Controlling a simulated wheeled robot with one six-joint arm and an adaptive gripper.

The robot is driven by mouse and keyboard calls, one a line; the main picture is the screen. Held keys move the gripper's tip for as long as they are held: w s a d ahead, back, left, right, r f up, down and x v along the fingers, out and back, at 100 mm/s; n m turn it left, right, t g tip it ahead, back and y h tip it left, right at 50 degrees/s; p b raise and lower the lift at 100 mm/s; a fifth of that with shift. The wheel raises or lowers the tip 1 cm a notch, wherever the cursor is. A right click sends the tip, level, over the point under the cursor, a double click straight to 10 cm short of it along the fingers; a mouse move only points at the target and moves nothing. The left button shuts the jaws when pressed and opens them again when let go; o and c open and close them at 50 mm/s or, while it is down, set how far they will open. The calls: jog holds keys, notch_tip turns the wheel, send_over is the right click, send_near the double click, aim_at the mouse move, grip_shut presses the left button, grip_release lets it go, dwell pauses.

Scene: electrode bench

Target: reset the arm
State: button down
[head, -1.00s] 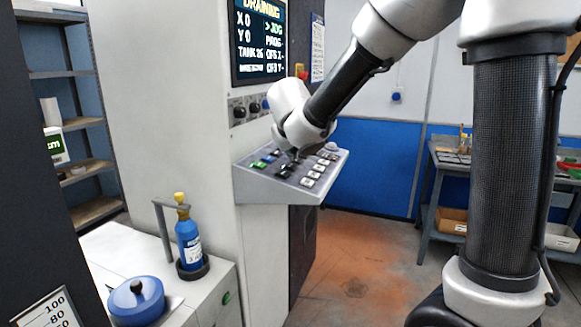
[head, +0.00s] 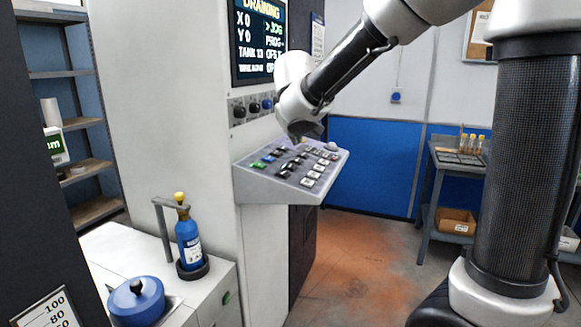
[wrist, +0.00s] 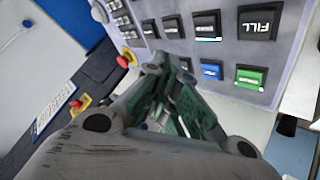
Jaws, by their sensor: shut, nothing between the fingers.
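My gripper (wrist: 160,72) is shut and empty in the wrist view, with its fingertips in front of the keys of the sloped control panel (wrist: 226,50). A black FILL key (wrist: 259,22), a green key (wrist: 250,77) and a blue key (wrist: 212,70) show there. In the head view my arm reaches in from the upper right, and the wrist hangs above the back of the control panel (head: 247,182). The fingertips are mostly hidden behind the wrist in that view. The screen (head: 259,40) above reads DRAINING, with TANK 13.
A blue bottle (head: 189,244) in a ring holder and a blue lidded pot (head: 137,300) stand on the white counter at the lower left. A workbench (head: 456,165) with vials stands at the right. The floor (head: 345,255) between is clear.

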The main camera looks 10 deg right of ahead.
jog(key=shift+d+n, duration=0.2)
jog(key=shift+n, duration=0.2)
jog(key=s+d+f+g, duration=0.1)
jog(key=s+d+f, duration=0.1)
jog(key=s+d+f+n+g+h, duration=0.1)
jog(key=s+d, duration=0.1)
jog(key=shift+s+d+f, duration=0.1)
jog(key=shift+d+f, duration=0.1)
jog(key=shift+f, duration=0.2)
jog(key=s+d+m+g+y, duration=0.1)
jog(key=s+d, duration=0.2)
jog(key=s, duration=0.7)
jog(key=s+d+f+m+g+y, duration=0.1)
jog(key=s+d, duration=0.3)
jog(key=s, duration=0.6)
jog(key=s+d+m+g+y, duration=0.1)
jog(key=s+d+m, duration=0.2)
jog(key=s, duration=0.7)
jog(key=shift+d+f, duration=0.35)
jog(key=shift+f, duration=0.05)
jog(key=shift+w, duration=0.1)
